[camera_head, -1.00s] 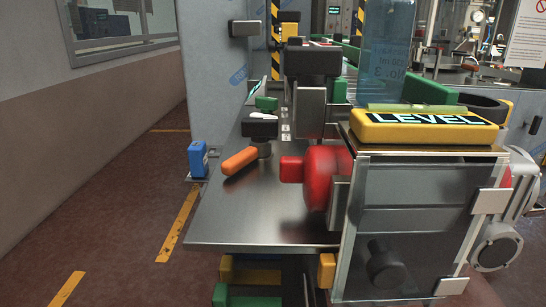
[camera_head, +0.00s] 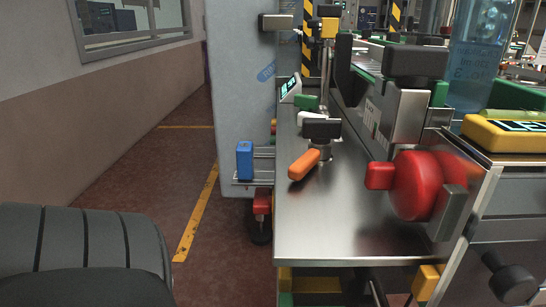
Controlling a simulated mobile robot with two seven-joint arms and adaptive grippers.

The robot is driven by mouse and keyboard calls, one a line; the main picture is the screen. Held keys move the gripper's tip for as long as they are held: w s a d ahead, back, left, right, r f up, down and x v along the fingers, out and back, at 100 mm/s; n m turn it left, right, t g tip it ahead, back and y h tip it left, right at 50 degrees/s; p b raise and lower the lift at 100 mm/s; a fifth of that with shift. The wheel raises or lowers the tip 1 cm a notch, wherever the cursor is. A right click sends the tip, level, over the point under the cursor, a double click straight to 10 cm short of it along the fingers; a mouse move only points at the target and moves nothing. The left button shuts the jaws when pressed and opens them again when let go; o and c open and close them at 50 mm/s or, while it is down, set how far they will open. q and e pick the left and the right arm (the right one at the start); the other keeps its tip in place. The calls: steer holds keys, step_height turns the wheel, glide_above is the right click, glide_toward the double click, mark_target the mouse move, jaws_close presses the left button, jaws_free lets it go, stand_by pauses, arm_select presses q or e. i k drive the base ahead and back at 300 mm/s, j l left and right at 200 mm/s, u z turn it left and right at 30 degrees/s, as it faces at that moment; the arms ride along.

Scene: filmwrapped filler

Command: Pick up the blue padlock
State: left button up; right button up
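A small blue block-shaped thing (camera_head: 244,160), which looks like the blue padlock, stands upright on a small metal bracket (camera_head: 265,151) at the side of the pale grey cabinet. It is left of the steel table, and nothing covers it. Its shackle is too small to make out. Neither of my grippers is in view.
A dark grey ribbed shape (camera_head: 84,242) fills the lower left corner. The steel table (camera_head: 325,226) holds an orange handle (camera_head: 304,165) and a red round knob (camera_head: 415,186). Open floor with yellow lines (camera_head: 197,212) lies left of the table.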

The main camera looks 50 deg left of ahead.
mark_target(245, 150)
steer(key=k+j+z, duration=0.25)
steer(key=j+z, duration=0.15)
steer(key=k+j+z, duration=0.65)
steer(key=k+j, duration=0.55)
steer(key=k, duration=0.05)
